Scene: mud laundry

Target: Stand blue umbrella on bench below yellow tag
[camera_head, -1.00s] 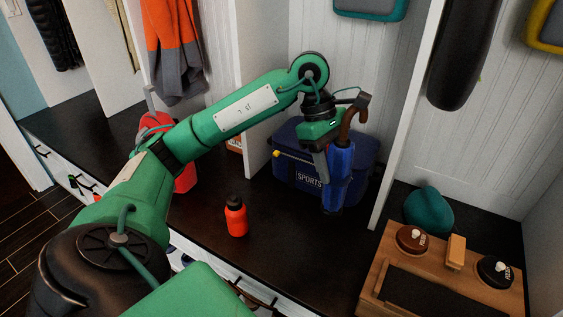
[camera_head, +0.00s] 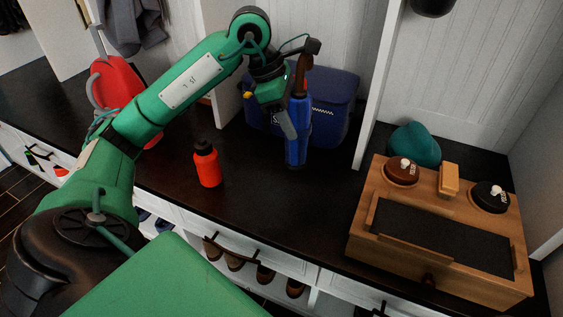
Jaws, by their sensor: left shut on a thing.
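The blue umbrella (camera_head: 297,140) is folded and upright, brown crook handle at the top, in front of the blue bag in the middle cubby. My left gripper (camera_head: 291,118) is shut on it from its left side. I cannot tell whether the umbrella's lower end touches the dark bench (camera_head: 260,195). The yellow tag is out of view now. My right gripper is not in view.
A blue sports bag (camera_head: 338,105) stands behind the umbrella. A white divider (camera_head: 378,90) separates it from the right cubby, with a teal hat (camera_head: 415,147) and wooden shoe-care box (camera_head: 360,225). An orange bottle (camera_head: 207,168) and red container (camera_head: 122,85) stand left.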

